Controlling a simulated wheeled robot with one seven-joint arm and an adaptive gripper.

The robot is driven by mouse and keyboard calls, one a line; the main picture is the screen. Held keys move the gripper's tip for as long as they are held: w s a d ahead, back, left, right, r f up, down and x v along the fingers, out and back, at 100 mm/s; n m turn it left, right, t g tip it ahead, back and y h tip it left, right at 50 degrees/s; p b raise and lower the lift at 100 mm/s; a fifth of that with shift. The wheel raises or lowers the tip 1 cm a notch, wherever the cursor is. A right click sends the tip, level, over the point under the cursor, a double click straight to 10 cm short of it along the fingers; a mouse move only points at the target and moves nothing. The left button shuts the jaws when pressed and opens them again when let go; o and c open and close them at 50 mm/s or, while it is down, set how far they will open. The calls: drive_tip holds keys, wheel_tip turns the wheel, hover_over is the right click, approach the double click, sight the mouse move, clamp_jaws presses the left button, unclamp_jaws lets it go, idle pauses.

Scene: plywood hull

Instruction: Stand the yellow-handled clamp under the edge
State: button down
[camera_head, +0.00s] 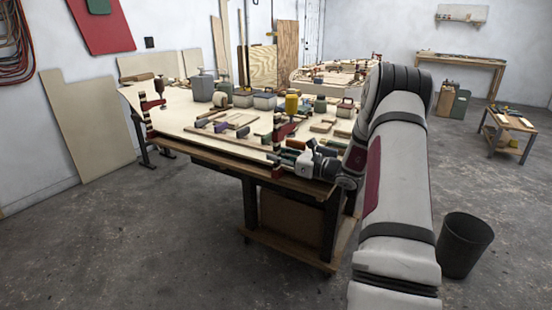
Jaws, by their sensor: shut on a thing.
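My gripper (304,160) is at the near right edge of the plywood-topped workbench (182,117), low against several small handled tools. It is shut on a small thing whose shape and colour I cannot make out. A clamp with a red part (150,104) stands at the left edge of the bench. Another red-and-dark clamp (282,132) stands by the near edge, just left of my gripper. I cannot pick out a yellow handle on any clamp. A yellow container-like thing (292,104) stands farther back on the top.
Grey canisters (203,87), lidded boxes (265,101) and small wooden pieces crowd the bench top. A lower wooden shelf (300,246) lies beneath. A dark bin (465,244) stands on the floor at the right. The floor in front is clear.

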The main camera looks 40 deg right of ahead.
drive_tip(key=shift+r, duration=0.1)
idle(0.3)
drive_tip(key=c, duration=1.3)
unclamp_jaws()
drive_tip(key=v, duration=1.2)
